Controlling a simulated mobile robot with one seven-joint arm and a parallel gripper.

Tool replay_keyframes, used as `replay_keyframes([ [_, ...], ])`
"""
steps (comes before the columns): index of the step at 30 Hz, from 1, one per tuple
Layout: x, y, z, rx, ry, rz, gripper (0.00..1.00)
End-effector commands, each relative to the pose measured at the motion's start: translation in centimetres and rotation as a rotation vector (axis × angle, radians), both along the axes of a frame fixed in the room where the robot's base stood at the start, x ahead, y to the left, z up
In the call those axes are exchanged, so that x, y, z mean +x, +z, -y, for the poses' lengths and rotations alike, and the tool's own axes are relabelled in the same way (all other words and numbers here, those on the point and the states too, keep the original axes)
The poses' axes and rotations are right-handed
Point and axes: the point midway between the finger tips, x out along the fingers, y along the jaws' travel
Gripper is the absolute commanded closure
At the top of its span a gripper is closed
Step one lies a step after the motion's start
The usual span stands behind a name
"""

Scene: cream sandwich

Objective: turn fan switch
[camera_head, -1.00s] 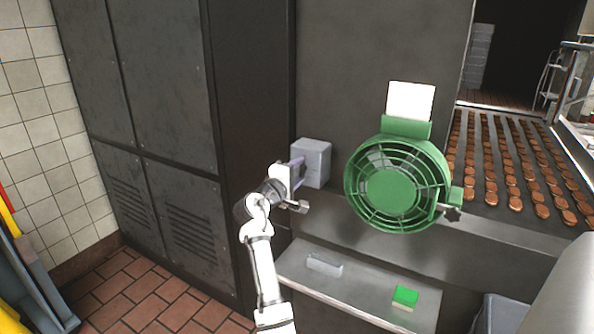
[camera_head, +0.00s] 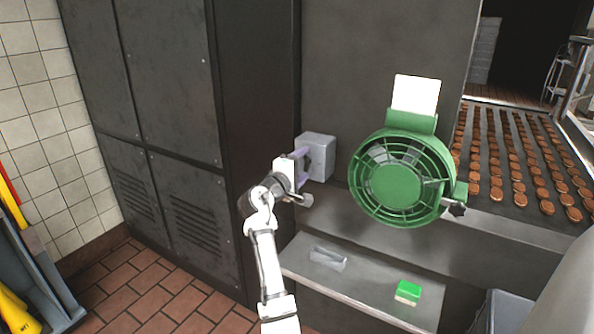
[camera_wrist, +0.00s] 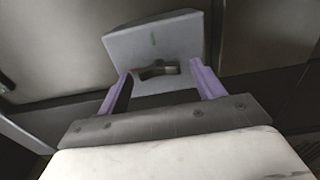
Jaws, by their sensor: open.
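The fan switch is a grey box (camera_head: 321,155) on the dark wall, left of the green fan (camera_head: 398,185). In the wrist view the switch box (camera_wrist: 180,45) faces me, with a dark knob (camera_wrist: 157,70) lying roughly crosswise and a small green mark above it. My gripper (camera_head: 304,167) is at the left front of the box. In the wrist view my gripper (camera_wrist: 160,85) is open, its two purple fingers on either side of the knob. I cannot tell whether they touch it.
A steel shelf (camera_head: 345,288) below holds a grey block (camera_head: 328,259) and a green-topped sponge (camera_head: 408,292). Dark cabinets (camera_head: 170,90) stand left of my arm. A conveyor with rows of brown biscuits (camera_head: 510,170) lies at the right.

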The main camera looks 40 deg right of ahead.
Motion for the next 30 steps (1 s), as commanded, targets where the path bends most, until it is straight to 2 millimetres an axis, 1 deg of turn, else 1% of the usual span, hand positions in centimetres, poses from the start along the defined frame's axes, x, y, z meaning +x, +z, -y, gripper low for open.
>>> replay_keyframes([
  [5, -0.5, -0.3, -1.6, 0.000, 0.003, 0.002, 0.33],
  [8, -1.2, -0.4, -3.4, 0.000, 0.004, 0.003, 0.33],
  [15, -3.4, -0.4, -8.6, 0.000, 0.004, 0.002, 0.33],
  [21, -4.7, -0.2, -11.6, 0.000, 0.003, 0.000, 0.33],
  [25, -5.1, -0.2, -12.5, 0.001, 0.000, 0.000, 0.33],
  [30, -5.3, 0.0, -12.7, 0.001, 0.000, 0.000, 0.33],
])
